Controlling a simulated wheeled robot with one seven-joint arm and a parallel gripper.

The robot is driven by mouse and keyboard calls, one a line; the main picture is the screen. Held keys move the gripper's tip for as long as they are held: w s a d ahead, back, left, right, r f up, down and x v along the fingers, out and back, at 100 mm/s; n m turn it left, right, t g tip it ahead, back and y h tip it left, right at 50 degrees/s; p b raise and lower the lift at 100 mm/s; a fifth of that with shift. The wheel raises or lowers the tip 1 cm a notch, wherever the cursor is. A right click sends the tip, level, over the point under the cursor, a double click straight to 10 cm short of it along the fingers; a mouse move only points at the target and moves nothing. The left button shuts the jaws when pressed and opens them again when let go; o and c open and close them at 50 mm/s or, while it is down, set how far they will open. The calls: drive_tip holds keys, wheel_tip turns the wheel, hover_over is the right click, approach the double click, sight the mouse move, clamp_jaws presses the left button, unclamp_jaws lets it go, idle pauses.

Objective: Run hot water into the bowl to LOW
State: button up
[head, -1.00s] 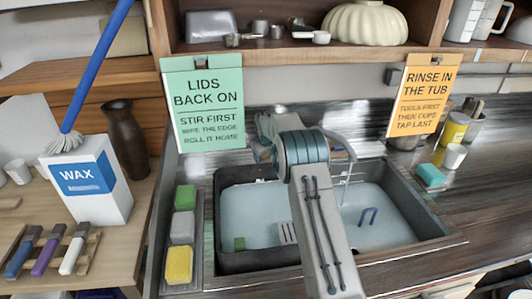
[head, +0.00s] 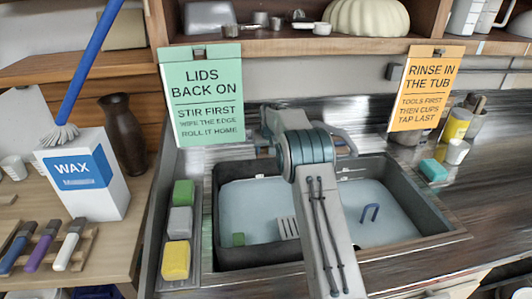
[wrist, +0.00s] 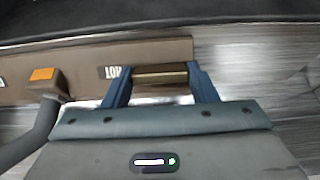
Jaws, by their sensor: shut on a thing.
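The sink basin (head: 258,207) holds pale bluish water on both sides of my arm. No separate bowl or LOW mark can be made out. In the wrist view, my gripper (wrist: 162,82) is shut on a brass-coloured tap handle (wrist: 160,74), with a blue finger at each end. An upside-down HOT label (wrist: 117,72) is beside it on the brown panel. An orange tab (wrist: 42,74) is further left, above a grey curved pipe (wrist: 40,125). In the head view, my arm hides the handle and much of the sink's back edge. Part of the grey spout (head: 338,135) shows to its right.
A green sign (head: 202,95) and an orange sign (head: 425,88) stand behind the sink. Sponges lie in a tray (head: 194,252) left of it. A wax box (head: 85,178) is further left. A teal block (head: 433,170) and yellow can (head: 456,124) are right.

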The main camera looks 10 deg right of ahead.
idle(0.3)
drive_tip(key=o, duration=1)
drive_tip(key=b+v, duration=0.2)
drive_tip(key=v, duration=1.1)
drive_tip(key=shift+s+r, duration=0.2)
drive_tip(key=shift+r, duration=0.15)
